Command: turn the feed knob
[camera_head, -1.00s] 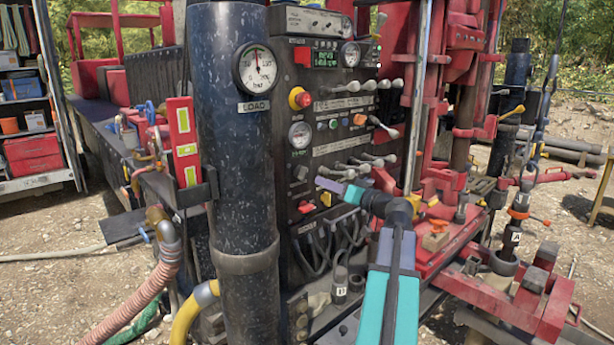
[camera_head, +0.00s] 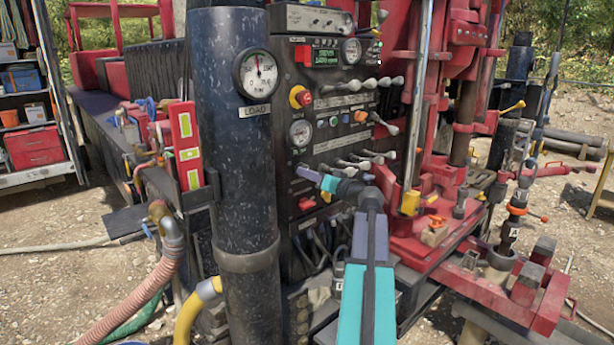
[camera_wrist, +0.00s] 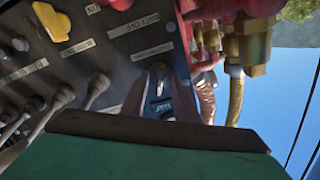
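My gripper (camera_head: 303,173) has its purple fingertips at the dark control panel (camera_head: 335,103), left of the lower row of levers. In the earlier head view a dark round knob shows at this spot; the fingertips now cover it. In the wrist view the fingertips (camera_wrist: 160,75) point at the panel, close together, just below a small white label I cannot read. A small dark shape shows between them, but I cannot make out whether they are closed on it. Which control is the feed knob cannot be read from the labels.
Silver-handled levers (camera_head: 366,160) stand close right of the gripper. A thick dark cylinder (camera_head: 233,160) with a load gauge (camera_head: 258,73) stands close on the left.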

